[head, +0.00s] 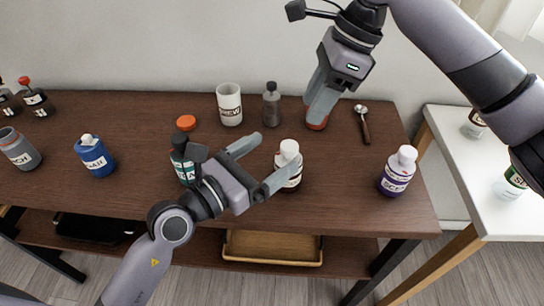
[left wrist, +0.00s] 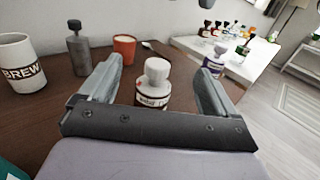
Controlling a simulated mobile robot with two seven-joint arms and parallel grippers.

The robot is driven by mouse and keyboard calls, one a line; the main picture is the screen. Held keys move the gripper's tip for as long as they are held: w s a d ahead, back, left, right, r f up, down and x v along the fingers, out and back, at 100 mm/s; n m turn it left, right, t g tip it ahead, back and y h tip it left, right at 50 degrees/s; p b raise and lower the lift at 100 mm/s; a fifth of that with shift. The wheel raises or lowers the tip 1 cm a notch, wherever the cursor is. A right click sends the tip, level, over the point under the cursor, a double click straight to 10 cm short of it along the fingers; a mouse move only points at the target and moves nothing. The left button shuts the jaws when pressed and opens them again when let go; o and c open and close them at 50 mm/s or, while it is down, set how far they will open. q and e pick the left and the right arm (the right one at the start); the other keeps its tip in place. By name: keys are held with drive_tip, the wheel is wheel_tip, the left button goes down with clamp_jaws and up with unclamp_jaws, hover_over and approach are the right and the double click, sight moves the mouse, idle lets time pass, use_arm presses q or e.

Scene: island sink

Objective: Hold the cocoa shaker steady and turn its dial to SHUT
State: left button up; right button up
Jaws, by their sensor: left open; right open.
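A small shaker-like bottle (head: 289,157) with a pale knob top, dark body and white label stands upright on the dark table. I take it for the cocoa shaker; its label is too small to read surely. In the left wrist view the bottle (left wrist: 153,88) shows ahead, between the two fingers, with a small red mark near its collar. My left gripper (head: 262,164) is open around or just short of it, with gaps on both sides. My right gripper (head: 319,108) is open and empty, pointing down above the orange cup behind the bottle. No SHUT marking is legible.
The orange cup (head: 316,125), a grey bottle (head: 271,105), a BREW mug (head: 229,104) and a spoon (head: 363,123) stand or lie behind. A purple-labelled bottle (head: 397,172) is right; a teal-labelled bottle (head: 181,160) is close to my left gripper. A white table (head: 470,160) adjoins right.

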sight(294, 182)
use_arm(q)
wheel_tip(294, 182, down, 8)
drive_tip(key=shift+r, duration=0.15)
drive_tip(key=x, duration=0.5)
drive_tip(key=shift+w+d, duration=0.2)
drive_tip(key=shift+x, duration=0.95)
drive_tip(key=shift+c, duration=0.4)
drive_tip(key=c, duration=1.1)
drive_tip(key=shift+o, duration=0.2)
